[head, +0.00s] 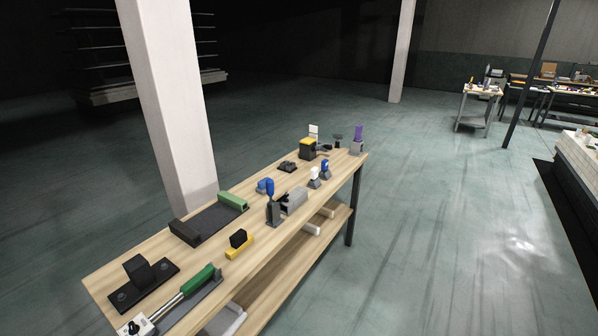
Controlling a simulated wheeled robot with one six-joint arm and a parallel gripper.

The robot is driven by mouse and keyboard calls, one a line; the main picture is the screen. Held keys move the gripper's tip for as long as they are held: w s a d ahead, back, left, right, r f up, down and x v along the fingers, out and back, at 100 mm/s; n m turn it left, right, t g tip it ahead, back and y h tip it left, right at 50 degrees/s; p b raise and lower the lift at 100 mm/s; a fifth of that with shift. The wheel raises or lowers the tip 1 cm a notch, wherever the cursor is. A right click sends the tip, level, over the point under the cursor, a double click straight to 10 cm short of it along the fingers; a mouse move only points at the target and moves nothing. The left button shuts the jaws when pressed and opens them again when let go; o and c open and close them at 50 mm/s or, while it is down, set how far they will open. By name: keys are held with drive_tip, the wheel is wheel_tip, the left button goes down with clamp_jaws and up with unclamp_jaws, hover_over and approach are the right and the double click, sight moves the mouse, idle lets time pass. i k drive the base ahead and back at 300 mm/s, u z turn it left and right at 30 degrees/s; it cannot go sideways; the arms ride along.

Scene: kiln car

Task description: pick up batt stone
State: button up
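I cannot tell for sure which thing is the batt stone. Several block-like things lie on the long wooden bench (205,250) in the head view. A small black block (238,238) sits on a yellow base (239,252) near the bench's middle. A larger black block (137,268) stands on a dark plate at the near left. A green piece (233,201) sits at one end of a dark tray (205,222). My gripper is not in view.
A green-handled tool (198,281) lies along the bench's near edge. A white pillar (175,110) rises behind the bench. Open floor (440,230) lies to the right.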

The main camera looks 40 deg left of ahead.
sight(260, 189)
drive_tip(key=u, duration=0.2)
drive_tip(key=i, duration=1.9)
drive_tip(key=u, duration=1.15)
drive_tip(key=i, duration=0.95)
drive_tip(key=u, duration=1.7)
drive_tip(key=i, duration=0.7)
drive_tip(key=u, duration=0.4)
